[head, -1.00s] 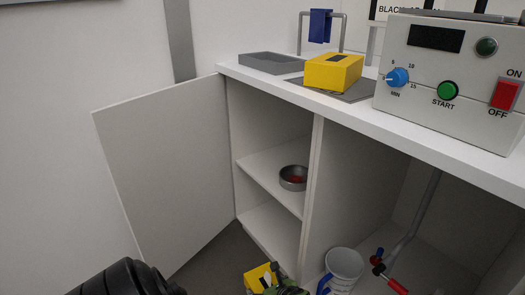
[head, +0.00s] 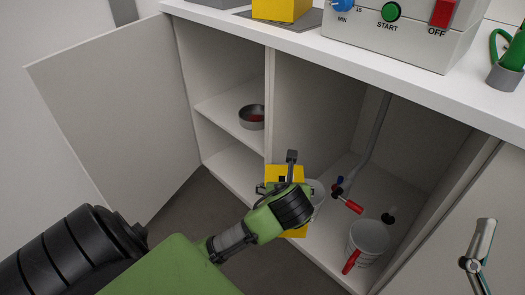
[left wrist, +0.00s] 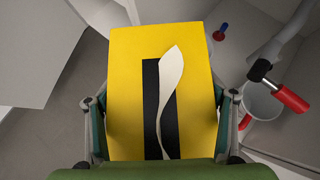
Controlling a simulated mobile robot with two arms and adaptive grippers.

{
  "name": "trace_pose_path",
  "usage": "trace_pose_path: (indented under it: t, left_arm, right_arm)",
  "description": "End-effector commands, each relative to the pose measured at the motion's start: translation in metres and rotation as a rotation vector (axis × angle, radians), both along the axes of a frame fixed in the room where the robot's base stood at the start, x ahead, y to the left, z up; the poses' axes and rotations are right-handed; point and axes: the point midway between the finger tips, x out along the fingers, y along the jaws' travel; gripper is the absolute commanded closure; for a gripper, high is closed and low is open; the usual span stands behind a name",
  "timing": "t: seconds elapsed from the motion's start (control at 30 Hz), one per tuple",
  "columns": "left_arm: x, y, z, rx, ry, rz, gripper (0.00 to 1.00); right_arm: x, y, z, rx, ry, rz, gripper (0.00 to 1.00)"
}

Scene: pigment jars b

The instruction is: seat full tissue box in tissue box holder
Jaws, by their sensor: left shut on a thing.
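My left gripper (head: 277,174) is shut on a yellow tissue box (head: 297,231), in front of the open cabinet. In the left wrist view, its fingers (left wrist: 161,100) grip the two sides of the yellow box (left wrist: 127,75). A white tissue sticks out of the black slot on its face. Part of the box is hidden behind the gripper in the head view. A second yellow box (head: 282,9) stands on a dark grey mat on the counter, cut by the top edge. A grey tray (head: 217,2) beside it barely shows; I cannot tell whether it is the holder.
A control box (head: 405,35) stands on the white counter (head: 350,52). The open cabinet door (head: 110,110) is at left. A grey bowl (head: 252,117) is on the shelf.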

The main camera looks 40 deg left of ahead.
Motion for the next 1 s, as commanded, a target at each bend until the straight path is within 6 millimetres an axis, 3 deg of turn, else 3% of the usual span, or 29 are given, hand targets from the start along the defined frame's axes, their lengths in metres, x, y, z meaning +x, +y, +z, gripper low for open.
trace_pose_path:
  t: [0.03, 0.1, 0.4, 0.8, 1.0]
  left_arm:
    - [0.007, -0.012, 0.027, 0.005, -0.016, -0.06, 0.71]
    - [0.012, -0.029, 0.055, 0.007, -0.016, -0.14, 0.71]
    - [0.025, -0.083, 0.142, 0.008, -0.013, -0.398, 0.71]
    - [0.024, -0.124, 0.231, 0.01, -0.009, -0.642, 0.71]
    - [0.022, -0.134, 0.251, 0.005, -0.004, -0.695, 0.71]
  right_arm:
    - [0.0, 0.0, 0.0, 0.0, 0.0, 0.0, 0.04]
    - [0.0, 0.0, 0.0, 0.0, 0.0, 0.0, 0.04]
    - [0.0, 0.0, 0.0, 0.0, 0.0, 0.0, 0.04]
    - [0.0, 0.0, 0.0, 0.0, 0.0, 0.0, 0.04]
    - [0.0, 0.0, 0.0, 0.0, 0.0, 0.0, 0.04]
